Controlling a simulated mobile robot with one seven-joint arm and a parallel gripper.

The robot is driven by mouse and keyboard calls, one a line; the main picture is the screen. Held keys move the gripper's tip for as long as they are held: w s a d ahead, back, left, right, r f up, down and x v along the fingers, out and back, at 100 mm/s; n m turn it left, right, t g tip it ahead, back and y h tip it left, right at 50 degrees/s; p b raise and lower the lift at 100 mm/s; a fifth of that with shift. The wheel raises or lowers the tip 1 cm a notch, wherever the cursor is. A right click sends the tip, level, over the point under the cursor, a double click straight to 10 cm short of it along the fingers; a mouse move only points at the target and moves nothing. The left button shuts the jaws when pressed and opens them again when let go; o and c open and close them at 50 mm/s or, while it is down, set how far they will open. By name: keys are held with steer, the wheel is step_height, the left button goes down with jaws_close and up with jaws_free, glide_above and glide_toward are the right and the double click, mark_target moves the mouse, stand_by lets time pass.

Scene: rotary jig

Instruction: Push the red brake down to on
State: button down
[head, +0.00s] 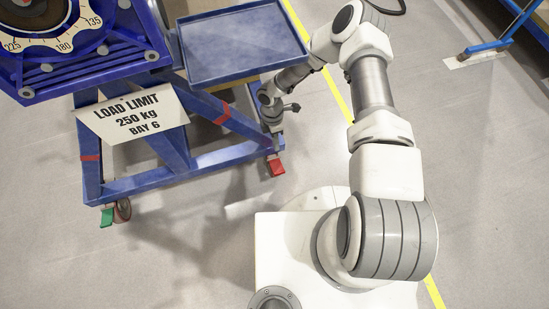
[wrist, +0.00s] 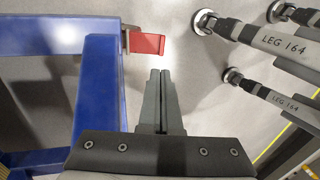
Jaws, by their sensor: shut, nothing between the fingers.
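The red brake (head: 276,167) is a small red pedal at the foot of the blue stand's right front leg in the head view. In the wrist view the red brake (wrist: 146,43) sticks out to the right from the blue frame, near the top middle. My gripper (wrist: 160,72) is shut and empty, its two fingers side by side, with the tips just below the red pedal in the picture. In the head view my gripper (head: 277,135) is by the right front leg, above the brake, partly hidden by my wrist.
The blue stand (head: 170,140) carries a dial, a tray (head: 240,45) and a load limit sign (head: 131,116). A green pedal (head: 107,216) is at its left front caster. Rods labelled LEG 164 (wrist: 285,42) reach in at the right of the wrist view.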

mark_target(279, 171)
steer(key=b+x, duration=0.5)
steer(key=x, duration=0.9)
steer(key=shift+s, duration=0.1)
